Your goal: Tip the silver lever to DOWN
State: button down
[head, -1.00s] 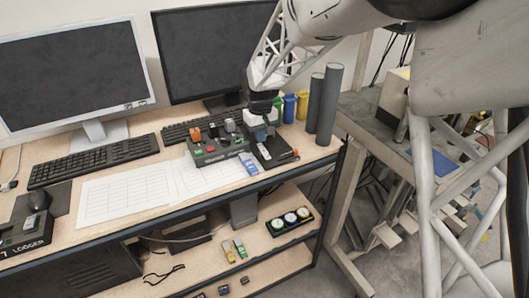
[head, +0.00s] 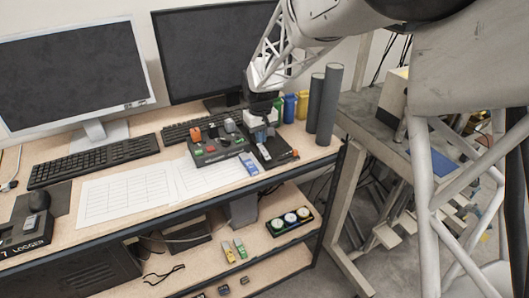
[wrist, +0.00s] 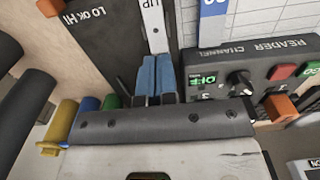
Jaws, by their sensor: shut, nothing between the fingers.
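My gripper (head: 261,136) is over the dark lever panel (head: 274,155) at the right end of the desk. In the wrist view my blue fingers (wrist: 155,78) are shut together, with nothing seen between them. Their tips are beside a white label strip reading UP (wrist: 155,20) on the dark panel (wrist: 98,25). I cannot make out the silver lever in either view; my fingers and wrist cover part of the panel. Whether the fingers touch anything is hidden.
A reader box (wrist: 265,75) with a knob and coloured buttons stands close beside the fingers. Grey cylinders (head: 324,105) and coloured containers (head: 302,104) stand near the arm. Monitors (head: 215,50) are behind. Paper sheets (head: 125,190) lie to the left.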

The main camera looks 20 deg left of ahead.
aim_at(261, 146)
jog(key=shift+f, duration=1.3)
dwell(1.1)
jog(key=shift+r, duration=3.5)
